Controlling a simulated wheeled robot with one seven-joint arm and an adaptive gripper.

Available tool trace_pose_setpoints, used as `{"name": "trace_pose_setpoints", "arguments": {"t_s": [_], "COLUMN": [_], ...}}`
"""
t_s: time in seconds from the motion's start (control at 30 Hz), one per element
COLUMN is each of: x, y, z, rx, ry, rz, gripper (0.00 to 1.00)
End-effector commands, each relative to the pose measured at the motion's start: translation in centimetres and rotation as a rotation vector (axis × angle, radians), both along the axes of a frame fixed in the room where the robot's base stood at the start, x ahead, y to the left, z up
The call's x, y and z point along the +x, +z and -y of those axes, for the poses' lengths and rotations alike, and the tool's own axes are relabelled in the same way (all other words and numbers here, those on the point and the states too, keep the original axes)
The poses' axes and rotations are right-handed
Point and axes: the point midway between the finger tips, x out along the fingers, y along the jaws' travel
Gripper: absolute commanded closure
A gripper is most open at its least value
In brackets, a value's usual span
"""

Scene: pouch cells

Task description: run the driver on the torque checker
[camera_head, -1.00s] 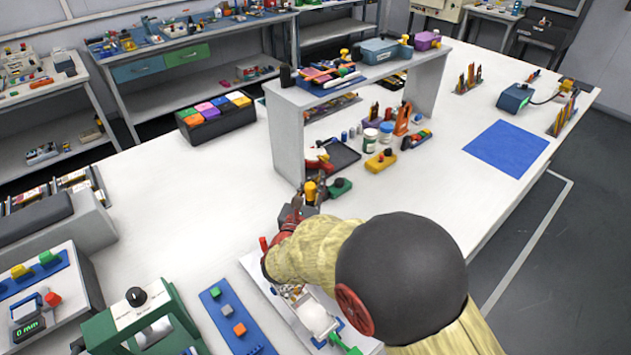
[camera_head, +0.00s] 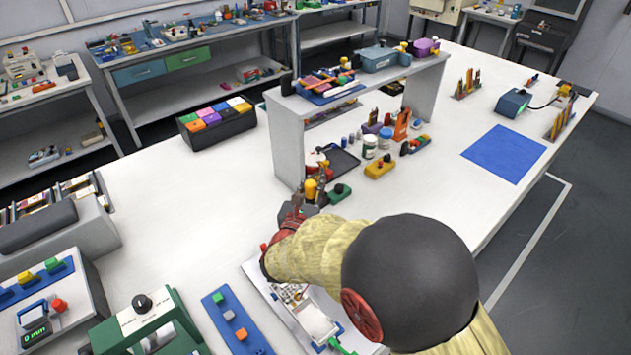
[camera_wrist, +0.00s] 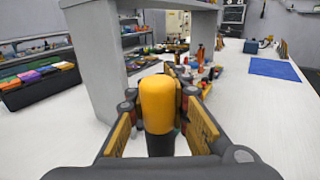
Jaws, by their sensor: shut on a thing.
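My gripper (camera_head: 311,196) is beside the near left foot of the raised shelf. Its fingers are closed around a driver with a rounded yellow handle (camera_wrist: 157,103), which stands upright between the yellow finger pads in the wrist view. The yellow top also shows in the head view (camera_head: 311,188). The driver's lower end is hidden by my gripper. I cannot tell for sure which device is the torque checker; a teal box with a cable (camera_head: 513,102) stands far right on the bench.
The grey raised shelf (camera_head: 287,140) stands close to my gripper. A green block with a black knob (camera_head: 339,193), a yellow block (camera_head: 380,167) and jars are just right of it. A blue mat (camera_head: 503,153) lies right. A green-framed device (camera_head: 150,325) stands front left.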

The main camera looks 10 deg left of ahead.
Motion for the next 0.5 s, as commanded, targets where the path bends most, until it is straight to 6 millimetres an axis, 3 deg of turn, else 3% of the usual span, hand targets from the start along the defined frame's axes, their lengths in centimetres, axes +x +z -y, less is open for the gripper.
{"name": "trace_pose_setpoints", "arguments": {"t_s": [0.5], "x": [0.0], "y": [3.1], "z": [0.0], "rx": [0.001], "ry": [-0.001], "rz": [0.002], "gripper": [1.0]}}
